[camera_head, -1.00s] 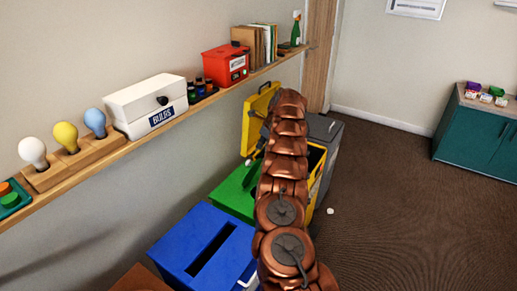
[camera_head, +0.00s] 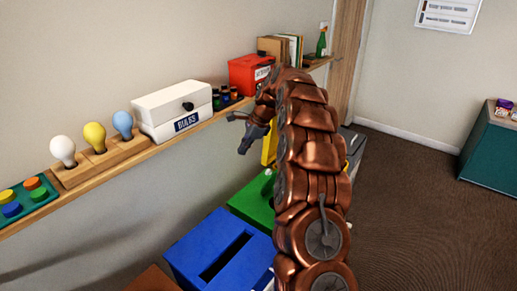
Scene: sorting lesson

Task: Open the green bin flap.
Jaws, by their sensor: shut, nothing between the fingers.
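The green bin (camera_head: 247,205) stands against the wall between the blue bin and the yellow bin. My arm covers its right side. Its green top looks closed, but how the flap sits is partly hidden. My gripper (camera_head: 238,134) is raised above and behind the green bin, near the wall and just below the shelf edge. It is shut and empty, apart from the flap.
The blue bin (camera_head: 205,240) with a dark slot is in front. The yellow bin's raised lid (camera_head: 269,148) and a grey bin (camera_head: 356,146) show behind my arm. The wall shelf (camera_head: 150,152) carries bulbs and boxes close to my gripper.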

